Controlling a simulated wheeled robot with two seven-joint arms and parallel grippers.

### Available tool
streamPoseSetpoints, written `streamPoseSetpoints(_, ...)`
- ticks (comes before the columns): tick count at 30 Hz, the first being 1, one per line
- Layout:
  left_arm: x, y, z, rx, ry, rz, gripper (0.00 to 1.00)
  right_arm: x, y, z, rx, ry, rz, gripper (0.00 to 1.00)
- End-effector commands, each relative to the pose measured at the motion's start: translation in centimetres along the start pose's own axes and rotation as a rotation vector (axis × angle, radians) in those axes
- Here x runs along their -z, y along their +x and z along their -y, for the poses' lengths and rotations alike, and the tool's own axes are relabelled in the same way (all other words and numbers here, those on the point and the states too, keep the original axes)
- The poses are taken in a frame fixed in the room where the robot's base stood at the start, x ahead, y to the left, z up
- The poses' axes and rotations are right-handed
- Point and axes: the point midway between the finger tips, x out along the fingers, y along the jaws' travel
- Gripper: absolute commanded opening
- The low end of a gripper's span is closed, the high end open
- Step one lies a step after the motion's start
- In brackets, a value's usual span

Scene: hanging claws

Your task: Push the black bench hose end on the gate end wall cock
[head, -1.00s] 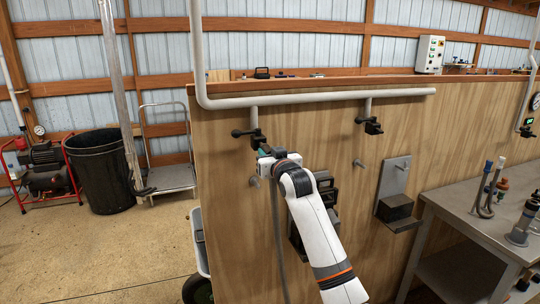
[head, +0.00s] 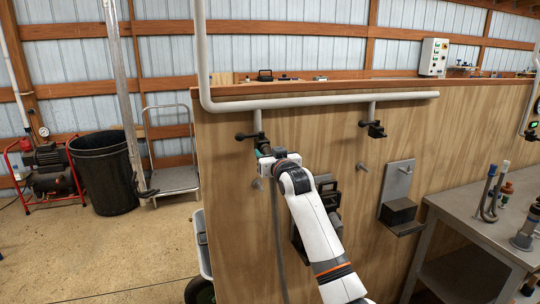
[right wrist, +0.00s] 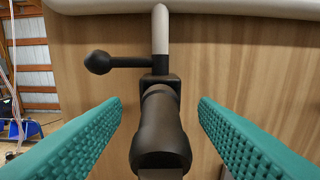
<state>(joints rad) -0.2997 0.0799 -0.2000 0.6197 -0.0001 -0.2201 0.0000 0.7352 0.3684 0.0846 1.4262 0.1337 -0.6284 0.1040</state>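The wall cock at the left end of the pipe (head: 247,136) has a black body and a ball-tipped lever pointing left. It also shows in the right wrist view (right wrist: 100,62). The black hose end (right wrist: 160,132) is lined up below the cock's body and appears to meet it; how far it is on is hidden. A grey hose (head: 279,245) hangs down the wall below it. My right gripper (head: 264,152) is at this cock. Its teal fingers (right wrist: 160,125) stand apart on both sides of the hose end, with gaps. My left gripper is out of view.
A second wall cock (head: 373,129) hangs from the pipe (head: 330,98) to the right. A grey bracket plate with a black block (head: 399,211) is on the wall. A metal bench (head: 470,225) stands at the right. A black bin (head: 104,175) and open floor are at the left.

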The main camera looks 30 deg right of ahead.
Motion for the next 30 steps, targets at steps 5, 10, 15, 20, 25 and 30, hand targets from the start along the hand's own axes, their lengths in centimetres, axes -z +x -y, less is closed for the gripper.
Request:
streamPoseSetpoints(5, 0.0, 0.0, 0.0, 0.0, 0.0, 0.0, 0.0, 0.1, 0.0, 0.0, 0.0, 0.0, -0.001, 0.54)
streamPoseSetpoints(10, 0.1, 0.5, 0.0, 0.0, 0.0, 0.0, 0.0, 0.2, -0.8, 0.0, 0.0, -0.001, 0.001, 0.54)
streamPoseSetpoints(15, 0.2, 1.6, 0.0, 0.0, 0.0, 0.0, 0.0, 0.4, -3.4, 0.0, 0.0, -0.003, 0.002, 0.54)
streamPoseSetpoints(20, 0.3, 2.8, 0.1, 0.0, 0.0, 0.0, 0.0, 0.4, -6.7, 0.0, -0.001, -0.002, 0.002, 0.54)
streamPoseSetpoints(25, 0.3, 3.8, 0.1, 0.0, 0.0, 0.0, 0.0, 0.3, -9.8, 0.0, 0.0, -0.001, 0.002, 0.54)
streamPoseSetpoints(30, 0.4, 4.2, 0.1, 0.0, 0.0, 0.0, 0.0, 0.1, -11.6, 0.0, 0.0, 0.0, 0.002, 0.54)
